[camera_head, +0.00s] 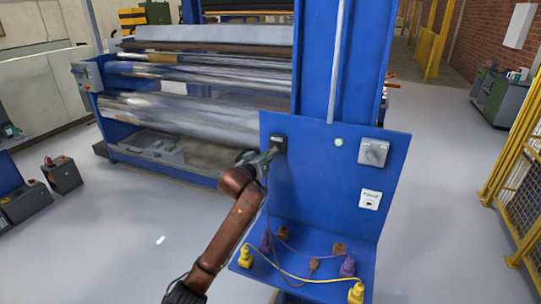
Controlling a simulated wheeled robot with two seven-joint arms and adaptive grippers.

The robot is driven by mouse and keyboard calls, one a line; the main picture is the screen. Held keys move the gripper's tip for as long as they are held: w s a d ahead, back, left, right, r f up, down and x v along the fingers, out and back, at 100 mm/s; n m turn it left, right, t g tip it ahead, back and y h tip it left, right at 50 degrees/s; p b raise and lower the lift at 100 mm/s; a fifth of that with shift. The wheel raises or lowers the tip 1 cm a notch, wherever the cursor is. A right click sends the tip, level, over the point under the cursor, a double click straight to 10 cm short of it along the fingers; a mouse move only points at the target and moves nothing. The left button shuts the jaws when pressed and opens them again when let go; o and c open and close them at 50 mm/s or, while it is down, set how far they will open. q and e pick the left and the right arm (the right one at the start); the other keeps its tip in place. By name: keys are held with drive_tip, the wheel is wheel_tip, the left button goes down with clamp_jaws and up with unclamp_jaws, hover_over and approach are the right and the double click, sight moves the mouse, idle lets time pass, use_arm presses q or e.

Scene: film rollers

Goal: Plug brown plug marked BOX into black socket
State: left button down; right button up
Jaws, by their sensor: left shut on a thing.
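The black socket (279,143) is on the upright blue panel, left of its centre. My left gripper (271,154) is right at it, coming from the lower left, shut on a small plug. The plug is mostly hidden by the gripper, so its colour, its marking and whether it sits in the socket cannot be told. A thin brownish cord (267,197) hangs below the gripper towards the shelf. Small brown pieces lie on the shelf: one at the back (284,233), one at the right (339,248) and one mid-shelf (314,264). My right gripper is out of view.
The blue shelf (310,285) also bears purple plugs (347,266) and yellow plugs (245,257) with loose cords. The panel carries a grey rotary switch (374,152) and a white socket (370,199). Film rollers (185,112) stand behind left; yellow fencing (520,165) is far right.

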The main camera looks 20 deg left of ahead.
use_arm(q)
drive_tip(key=c, duration=1.6)
unclamp_jaws()
drive_tip(key=shift+w, duration=0.1)
